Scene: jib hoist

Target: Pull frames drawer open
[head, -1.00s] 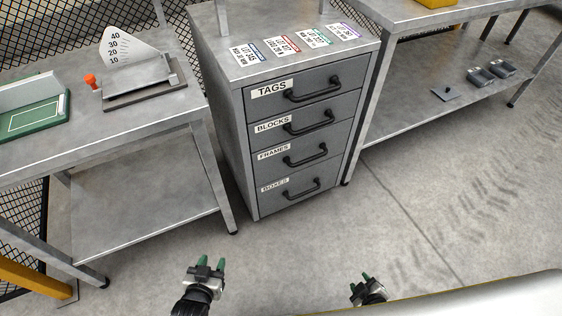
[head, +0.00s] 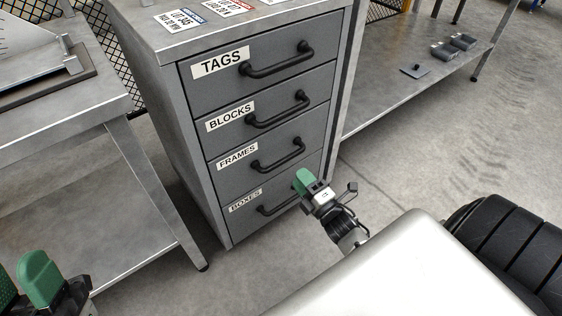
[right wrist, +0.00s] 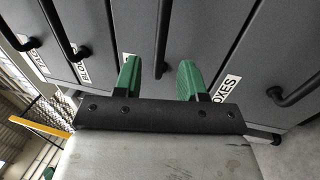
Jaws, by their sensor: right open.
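The frames drawer (head: 231,172) is the third one down in the grey cabinet and sits flush, shut. Its black bar handle (head: 278,162) is free in the head view. My right gripper (head: 310,183) is open, in front of the cabinet's lower right, below and right of that handle in the picture. In the right wrist view, the frames handle (right wrist: 161,45) shows between the two green fingers (right wrist: 158,82), apart from them, ahead of the gripper. My left gripper (head: 22,285) is at the bottom left, away from the cabinet, its green fingers apart and empty.
The tags drawer (head: 215,89), blocks drawer (head: 220,138) and boxes drawer (head: 250,225) are shut too. A steel table (head: 95,110) stands close on the left. A bench with a lower shelf (head: 385,100) stands on the right. Floor is clear between.

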